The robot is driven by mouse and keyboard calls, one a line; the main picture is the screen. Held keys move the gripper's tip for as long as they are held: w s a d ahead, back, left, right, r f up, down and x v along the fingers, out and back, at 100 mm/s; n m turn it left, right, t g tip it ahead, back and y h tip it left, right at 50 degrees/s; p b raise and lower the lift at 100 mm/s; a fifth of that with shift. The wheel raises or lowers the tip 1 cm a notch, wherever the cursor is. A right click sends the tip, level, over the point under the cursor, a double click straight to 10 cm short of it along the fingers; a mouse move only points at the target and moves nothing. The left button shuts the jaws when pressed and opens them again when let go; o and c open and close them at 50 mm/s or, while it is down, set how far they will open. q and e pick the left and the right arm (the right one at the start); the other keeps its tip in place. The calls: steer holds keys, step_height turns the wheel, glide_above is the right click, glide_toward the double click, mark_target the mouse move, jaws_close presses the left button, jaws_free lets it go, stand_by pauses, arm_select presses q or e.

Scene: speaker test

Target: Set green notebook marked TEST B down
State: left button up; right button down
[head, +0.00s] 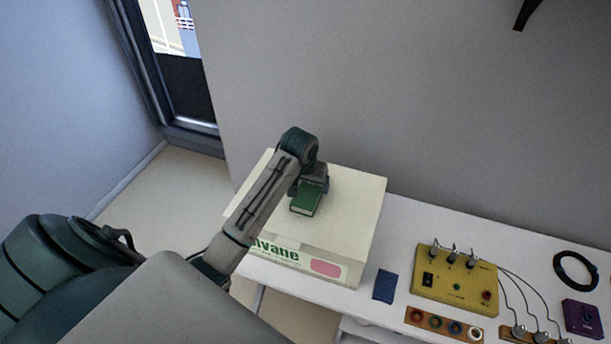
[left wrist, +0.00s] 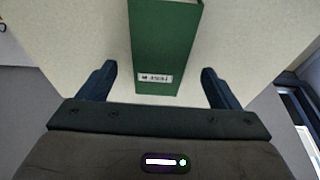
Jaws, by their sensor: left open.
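The green notebook (head: 306,200) lies on top of a cream box (head: 358,198) that stands on the white table. In the left wrist view the notebook (left wrist: 166,45) shows a small white label whose print is too small to read. My left gripper (head: 309,184) is over the box at the notebook. In the left wrist view its two fingers (left wrist: 157,82) are apart, one on each side of the notebook's near end, with a gap on both sides. The gripper hides part of the notebook in the head view. My right gripper is in neither view.
A blue flat item (head: 384,286) lies right of the box on the white table (head: 420,222). Farther right are a yellow device (head: 455,283) with cables, a brown strip with coloured rings (head: 444,324), a purple device (head: 582,318) and a black coil (head: 576,271).

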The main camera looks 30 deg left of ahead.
mark_target(305, 198)
arm_select(q)
steer(key=b+v, duration=0.2)
steer(key=v, duration=0.6)
steer(key=shift+s+f, duration=0.15)
steer(key=shift+f, duration=0.05)
